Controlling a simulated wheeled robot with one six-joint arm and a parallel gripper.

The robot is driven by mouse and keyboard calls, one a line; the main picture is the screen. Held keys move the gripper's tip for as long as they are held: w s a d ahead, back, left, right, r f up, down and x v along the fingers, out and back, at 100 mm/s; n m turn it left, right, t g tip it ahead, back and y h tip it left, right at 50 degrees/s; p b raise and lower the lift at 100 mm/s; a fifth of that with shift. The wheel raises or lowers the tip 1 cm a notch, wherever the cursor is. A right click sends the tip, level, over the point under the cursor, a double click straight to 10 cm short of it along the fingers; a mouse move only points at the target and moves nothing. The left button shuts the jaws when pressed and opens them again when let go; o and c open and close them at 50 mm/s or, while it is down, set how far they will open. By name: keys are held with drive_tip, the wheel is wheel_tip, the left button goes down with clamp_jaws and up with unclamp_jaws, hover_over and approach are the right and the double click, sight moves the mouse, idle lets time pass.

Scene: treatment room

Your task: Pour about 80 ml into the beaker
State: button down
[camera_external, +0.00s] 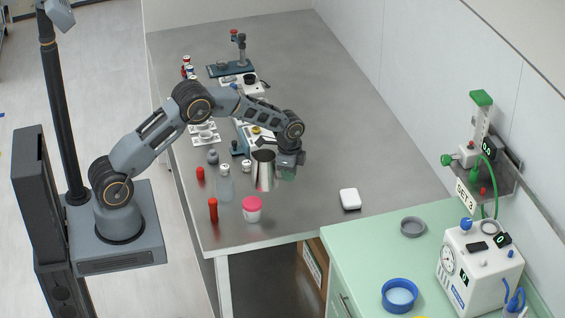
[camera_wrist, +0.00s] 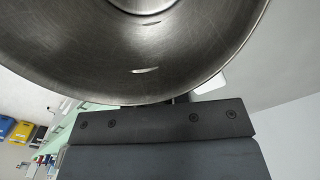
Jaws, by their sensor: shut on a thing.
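My gripper (camera_external: 287,158) is shut on a shiny steel vessel (camera_external: 264,171), which looks close to upright at the front part of the grey bench. I cannot tell how far it is above the bench top. In the wrist view the vessel (camera_wrist: 150,75) fills the upper part as a round metal surface, and no liquid can be made out in it. A clear glass container (camera_external: 226,188) stands just left of the vessel; I cannot tell if it is the beaker. A small greenish piece shows beneath my gripper, mostly hidden.
A pink-topped white pot (camera_external: 252,209) stands in front of the vessel. Two red items, one a tube (camera_external: 213,210), stand at left. A white box (camera_external: 350,199) lies to the right, with bare bench around it. A green cabinet (camera_external: 355,252) carries a blue-rimmed dish (camera_external: 399,295).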

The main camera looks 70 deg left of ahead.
sight(255, 152)
drive_tip(key=shift+s, duration=0.1)
idle(0.3)
drive_tip(key=s+t+h+b, duration=0.1)
drive_tip(key=b, duration=0.1)
drive_tip(key=shift+a+t+b, duration=0.3)
drive_tip(key=shift+a, duration=0.05)
drive_tip(key=s+r+t+b, duration=0.1)
drive_tip(key=b, duration=0.2)
drive_tip(key=s+a+r+t+h+b, duration=0.1)
drive_tip(key=b, duration=0.2)
drive_tip(key=shift+a+r+t+h, duration=0.15)
drive_tip(key=shift+a+t+h, duration=0.05)
drive_tip(key=shift+t+h, duration=0.1)
drive_tip(key=s+a+r+t+h+b, duration=0.1)
drive_tip(key=s+r+t+b, duration=0.1)
drive_tip(key=b, duration=0.2)
drive_tip(key=shift+a+r+b, duration=0.1)
drive_tip(key=shift+a+b, duration=0.1)
drive_tip(key=shift+b, duration=0.1)
drive_tip(key=shift+s+t+h+b, duration=0.3)
drive_tip(key=shift+h+b, duration=0.1)
drive_tip(key=shift+b, duration=0.25)
drive_tip(key=t+b, duration=0.1)
drive_tip(key=s+a+t+h+b, duration=0.1)
drive_tip(key=b, duration=0.1)
drive_tip(key=shift+r, duration=0.4)
drive_tip(key=shift+s+t+h, duration=0.1)
drive_tip(key=shift+t+h, duration=0.2)
